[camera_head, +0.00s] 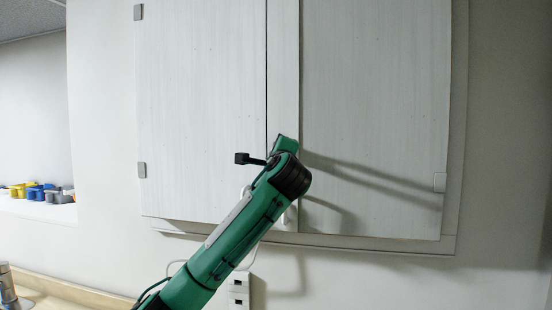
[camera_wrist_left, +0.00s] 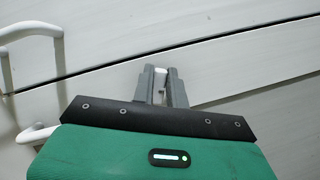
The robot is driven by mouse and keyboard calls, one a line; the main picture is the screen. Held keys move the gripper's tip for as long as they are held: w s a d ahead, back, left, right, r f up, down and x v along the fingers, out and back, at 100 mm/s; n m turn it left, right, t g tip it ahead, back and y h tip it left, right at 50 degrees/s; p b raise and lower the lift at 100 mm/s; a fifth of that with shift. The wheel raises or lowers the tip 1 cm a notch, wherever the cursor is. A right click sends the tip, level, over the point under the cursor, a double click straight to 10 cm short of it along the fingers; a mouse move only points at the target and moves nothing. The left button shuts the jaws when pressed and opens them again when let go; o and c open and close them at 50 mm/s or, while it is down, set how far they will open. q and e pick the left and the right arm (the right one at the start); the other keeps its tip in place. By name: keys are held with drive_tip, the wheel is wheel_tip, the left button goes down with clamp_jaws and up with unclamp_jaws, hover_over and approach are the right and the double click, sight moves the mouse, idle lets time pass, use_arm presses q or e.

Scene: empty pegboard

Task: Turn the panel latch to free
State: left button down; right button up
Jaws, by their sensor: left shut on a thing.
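The panel latch (camera_wrist_left: 161,71) is a small white piece between the two grey fingers of my left gripper (camera_wrist_left: 162,76) in the left wrist view. The gripper is shut on it, close to the seam between the white panels. The fingers hide most of the latch, so I cannot tell its angle. In the head view my green left arm reaches up to the middle of the cabinet; its wrist hides the fingers and the latch. My right gripper is not in view.
The cabinet has a left door (camera_head: 200,100) and a right door (camera_head: 375,100), both looking closed. Two white handles, one upper (camera_wrist_left: 30,30) and one lower (camera_wrist_left: 38,134), show in the left wrist view. Coloured items (camera_head: 40,192) stand on a ledge far left.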

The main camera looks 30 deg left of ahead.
use_arm(q)
drive_tip(key=n+g, duration=0.1)
drive_tip(key=n, duration=0.1)
drive_tip(key=n+b, duration=0.1)
drive_tip(key=n, duration=0.1)
drive_tip(key=shift+f+n+g+h, duration=0.2)
drive_tip(key=shift+n+g+h, duration=0.1)
drive_tip(key=shift+g, duration=0.1)
idle(0.4)
drive_tip(key=c, duration=1.4)
unclamp_jaws()
drive_tip(key=shift+a, duration=0.1)
drive_tip(key=b+v, duration=0.5)
drive_tip(key=v, duration=0.8)
drive_tip(key=shift+s+d+b, duration=0.3)
drive_tip(key=shift+b, duration=0.1)
